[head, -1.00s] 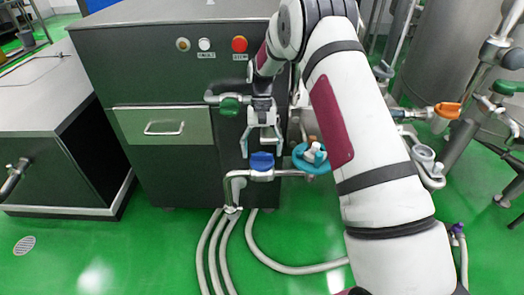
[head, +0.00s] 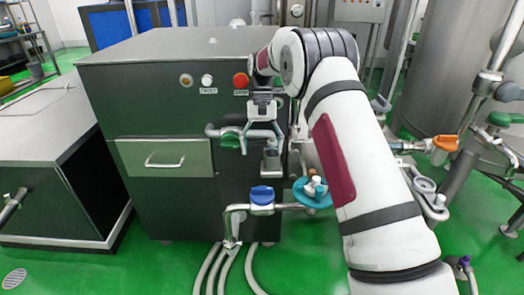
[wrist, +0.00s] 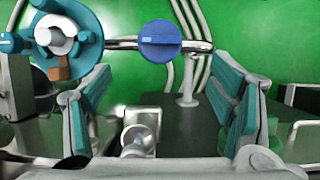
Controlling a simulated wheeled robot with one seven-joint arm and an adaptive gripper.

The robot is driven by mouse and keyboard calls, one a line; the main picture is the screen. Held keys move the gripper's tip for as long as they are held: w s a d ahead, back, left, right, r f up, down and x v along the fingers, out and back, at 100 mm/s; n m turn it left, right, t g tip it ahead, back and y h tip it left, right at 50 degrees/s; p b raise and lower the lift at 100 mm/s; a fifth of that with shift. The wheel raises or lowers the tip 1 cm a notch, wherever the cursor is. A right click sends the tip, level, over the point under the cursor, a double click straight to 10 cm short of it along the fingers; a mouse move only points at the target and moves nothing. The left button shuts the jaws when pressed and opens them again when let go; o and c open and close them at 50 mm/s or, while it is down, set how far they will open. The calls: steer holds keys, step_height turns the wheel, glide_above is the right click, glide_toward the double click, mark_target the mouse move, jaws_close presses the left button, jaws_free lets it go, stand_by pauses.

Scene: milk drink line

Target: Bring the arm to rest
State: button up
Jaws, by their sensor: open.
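My gripper (head: 263,142) is open and empty in front of the dark cabinet, with its fingers pointing down. It is above and apart from a blue valve handle (head: 262,194) on a metal pipe. In the wrist view, the two teal-padded fingers of my gripper (wrist: 165,88) stand wide apart. The blue handle also shows there (wrist: 160,41), beyond the fingertips, with nothing held between them. My arm reaches in from the lower right of the head view, bent at the elbow, and hides part of the cabinet's right side.
The dark cabinet (head: 130,95) has a drawer, a red button (head: 240,80) and pipes in front. A green handle (head: 230,140) is close to the gripper's left. A teal wheel (head: 312,192) is near my arm. Orange-handled pipework (head: 445,143) stands right. Hoses lie on the green floor.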

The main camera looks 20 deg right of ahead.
steer(key=shift+r, duration=0.1)
steer(key=s+a+r+n+t+h, duration=0.1)
steer(key=s+r+n+t, duration=0.15)
steer(key=s+r, duration=1.8)
steer(key=s+f+t, duration=0.1)
steer(key=s+f, duration=0.3)
steer(key=s, duration=0.9)
steer(key=s+f+t, duration=0.2)
steer(key=s+f, duration=0.1)
steer(key=s, duration=1)
step_height(320, 180, up, 19)
steer(key=t+p, duration=0.3)
steer(key=p, duration=1.4)
steer(key=shift+w+a+n, duration=0.15)
steer(key=shift+a+n, duration=0.25)
steer(key=shift+n, duration=0.05)
steer(key=shift+f, duration=0.1)
